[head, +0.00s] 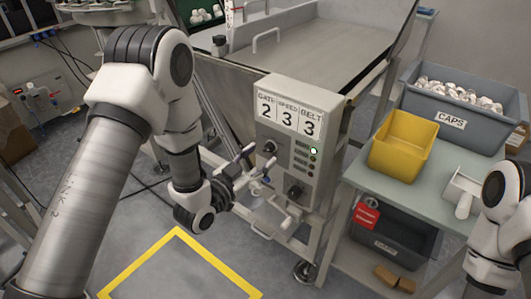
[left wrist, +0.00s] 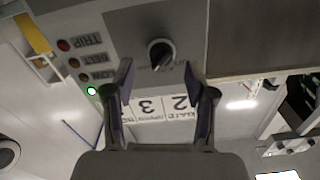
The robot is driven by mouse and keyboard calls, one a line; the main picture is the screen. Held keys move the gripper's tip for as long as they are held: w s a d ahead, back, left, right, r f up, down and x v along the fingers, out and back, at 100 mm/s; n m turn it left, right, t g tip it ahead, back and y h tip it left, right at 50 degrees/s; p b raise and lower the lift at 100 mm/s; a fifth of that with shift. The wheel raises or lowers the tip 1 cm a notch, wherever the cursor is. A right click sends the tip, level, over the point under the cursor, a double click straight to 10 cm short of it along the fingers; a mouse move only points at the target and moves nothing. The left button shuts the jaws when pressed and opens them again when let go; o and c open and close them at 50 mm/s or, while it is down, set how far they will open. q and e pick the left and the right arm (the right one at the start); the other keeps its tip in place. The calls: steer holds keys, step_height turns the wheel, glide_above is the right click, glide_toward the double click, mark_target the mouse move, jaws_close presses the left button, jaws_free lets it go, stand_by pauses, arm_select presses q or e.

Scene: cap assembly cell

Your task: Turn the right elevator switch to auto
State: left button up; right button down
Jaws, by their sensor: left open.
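A grey control box (head: 299,135) stands at the centre of the head view, with a dark rotary switch (head: 270,147) on its upper left face and another dark knob (head: 294,191) lower down. In the left wrist view the box face appears upside down. My left gripper (head: 257,166) is open in front of the box. Its two fingers (left wrist: 160,85) are apart, with the switch beyond them and nothing between them. My right gripper is out of view.
A green lamp (head: 313,150) is lit among several indicators. Right stands a table (head: 430,190) with a yellow bin (head: 402,143) and a grey caps crate (head: 440,129). A yellow-outlined floor square (head: 180,270) is clear.

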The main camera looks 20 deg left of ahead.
mark_target(266, 151)
arm_select(q)
steer(key=shift+x, duration=1.5)
steer(key=shift+a, duration=0.1)
jaws_close()
steer(key=shift+n, duration=0.4)
steer(key=n+p, duration=0.1)
steer(key=n, duration=0.3)
steer(key=shift+n+p, duration=0.35)
steer(key=shift+n, duration=1.65)
jaws_free()
steer(key=shift+f, duration=0.1)
